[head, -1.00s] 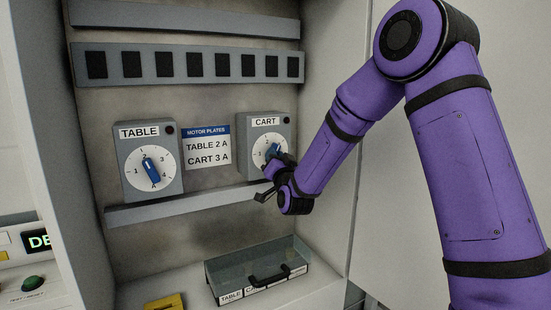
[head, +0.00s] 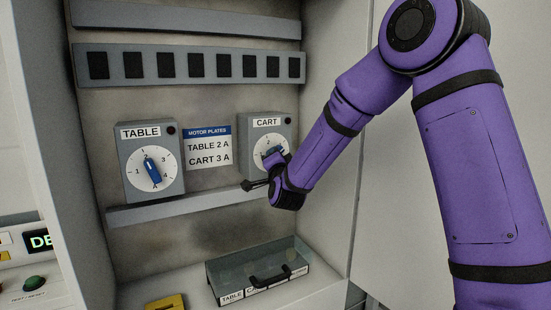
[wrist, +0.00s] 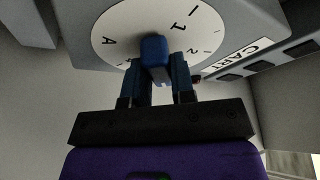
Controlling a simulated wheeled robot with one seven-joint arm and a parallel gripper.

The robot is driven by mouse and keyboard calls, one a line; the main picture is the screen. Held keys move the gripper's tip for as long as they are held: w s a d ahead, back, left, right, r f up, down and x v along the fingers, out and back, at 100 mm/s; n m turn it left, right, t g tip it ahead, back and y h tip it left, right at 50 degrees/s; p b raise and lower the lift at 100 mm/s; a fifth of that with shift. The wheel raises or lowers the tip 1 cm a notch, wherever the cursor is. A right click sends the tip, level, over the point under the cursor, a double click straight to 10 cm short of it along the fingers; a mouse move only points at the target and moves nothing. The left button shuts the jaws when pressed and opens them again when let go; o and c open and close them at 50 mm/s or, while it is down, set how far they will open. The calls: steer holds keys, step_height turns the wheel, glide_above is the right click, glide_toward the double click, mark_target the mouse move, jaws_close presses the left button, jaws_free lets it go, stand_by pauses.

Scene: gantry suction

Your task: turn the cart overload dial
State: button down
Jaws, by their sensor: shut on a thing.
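The CART overload box (head: 267,123) is on the right of the cabinet's back panel, with a white round dial face and a blue knob (head: 274,151). My gripper (head: 274,160) is at this dial and partly hides its lower part. In the wrist view the blue knob (wrist: 154,52) sits between the two fingers of my gripper (wrist: 156,72), which are shut on it. The knob's exact setting cannot be read.
The TABLE box (head: 148,160) with its own blue dial is to the left. A motor plates sign (head: 208,148) between them reads TABLE 2 A, CART 3 A. A grey rail (head: 160,209) runs below. A clear-sided tray (head: 236,272) with a black handle stands on the cabinet floor.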

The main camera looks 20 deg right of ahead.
steer(key=shift+f, duration=0.1)
steer(key=c, duration=1)
jaws_free()
steer(key=shift+o, duration=0.2)
steer(key=v, duration=1)
steer(key=shift+s, duration=0.4)
steer(key=s+d+r+n+g+y, duration=0.1)
steer(key=s+d+n+g, duration=0.2)
steer(key=s, duration=0.8)
steer(key=s+d+r+n+g, duration=0.2)
steer(key=s+n+g, duration=0.3)
steer(key=s, duration=0.7)
steer(key=s+d+r+n+g+y, duration=0.1)
steer(key=s+d+r+n+g, duration=0.1)
steer(key=s+g, duration=0.5)
steer(key=s+d+n, duration=0.1)
steer(key=s+n, duration=0.1)
steer(key=s, duration=0.2)
steer(key=shift+s+d+n+y, duration=0.2)
steer(key=shift+d+n+y, duration=0.1)
steer(key=shift+n, duration=0.1)
